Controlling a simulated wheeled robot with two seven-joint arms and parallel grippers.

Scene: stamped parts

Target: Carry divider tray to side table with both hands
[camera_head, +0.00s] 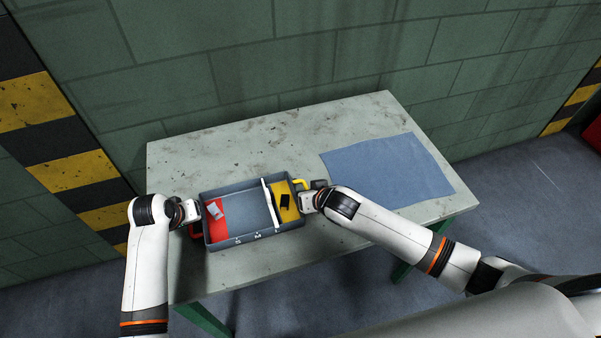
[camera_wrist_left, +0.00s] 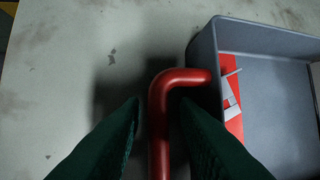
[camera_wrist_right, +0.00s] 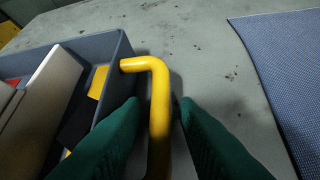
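The grey divider tray (camera_head: 217,240) sits on the table, with a red left section, a grey middle and a yellow right section. A white divider (camera_head: 271,206) stands before the yellow section. A pale part (camera_head: 215,210) lies on the red and a black part (camera_head: 285,201) on the yellow. My left gripper (camera_head: 195,212) is at the red handle (camera_wrist_left: 160,120), fingers on either side with a gap. My right gripper (camera_head: 307,200) is at the yellow handle (camera_wrist_right: 159,110), fingers on either side with gaps. Both look open.
The worn grey-green table (camera_head: 300,127) stands against a green block wall. A blue mat (camera_head: 388,170) lies on it to the right of the tray, with nothing on it. The table behind the tray is clear. A red object (camera_head: 593,133) shows at the far right edge.

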